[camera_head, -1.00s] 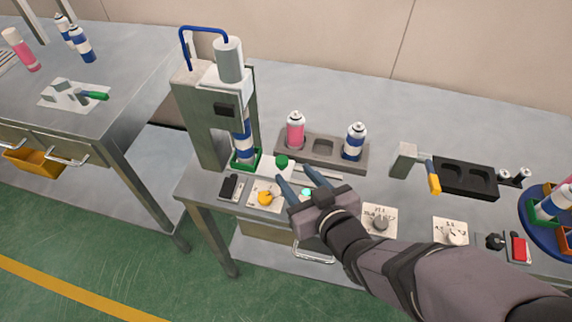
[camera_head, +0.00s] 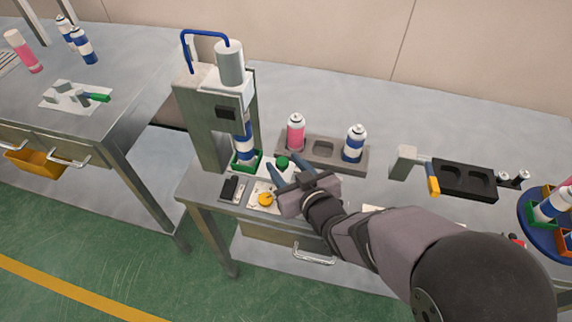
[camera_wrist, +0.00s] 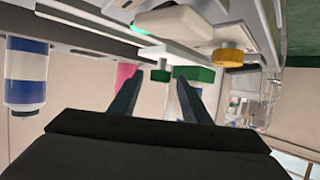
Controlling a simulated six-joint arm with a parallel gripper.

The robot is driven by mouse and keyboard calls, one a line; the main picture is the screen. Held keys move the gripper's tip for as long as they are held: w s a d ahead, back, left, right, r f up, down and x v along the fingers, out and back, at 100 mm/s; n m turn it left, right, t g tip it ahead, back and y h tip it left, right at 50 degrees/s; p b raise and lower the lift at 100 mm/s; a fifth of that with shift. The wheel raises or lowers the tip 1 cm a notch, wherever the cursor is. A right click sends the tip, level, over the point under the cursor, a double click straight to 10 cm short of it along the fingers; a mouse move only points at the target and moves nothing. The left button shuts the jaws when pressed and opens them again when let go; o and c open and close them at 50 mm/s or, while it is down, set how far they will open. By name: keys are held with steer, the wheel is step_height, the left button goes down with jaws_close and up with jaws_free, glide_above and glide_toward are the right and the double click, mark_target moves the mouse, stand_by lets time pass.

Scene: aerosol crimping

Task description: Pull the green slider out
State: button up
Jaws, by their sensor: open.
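The green slider has a green tray (camera_head: 236,166) under the crimping press and a round green knob (camera_head: 282,162) to its right. A blue-and-white can stands upright in the tray. My gripper (camera_head: 285,167) is open, with its two blue-grey fingers reaching toward the knob. In the wrist view, the green knob (camera_wrist: 160,75) appears between the fingertips (camera_wrist: 157,80), and the green tray (camera_wrist: 205,74) shows behind the right finger. I cannot tell if the fingers touch the knob.
A yellow knob (camera_head: 265,199) on a white plate sits just in front of my gripper. The crimping press (camera_head: 203,115) stands to the left. A grey holder (camera_head: 322,150) with a pink can (camera_head: 296,132) and a blue-and-white can (camera_head: 355,143) stands behind.

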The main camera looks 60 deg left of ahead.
jaws_close()
steer(key=w+d+p, duration=0.1)
steer(key=w+d, duration=0.7)
steer(key=shift+r, duration=0.1)
steer(key=shift+w+d, duration=0.35)
steer(key=shift+w, duration=0.05)
jaws_free()
steer(key=shift+w+d, duration=0.1)
steer(key=shift+d, duration=0.05)
steer(key=shift+v, duration=3.6)
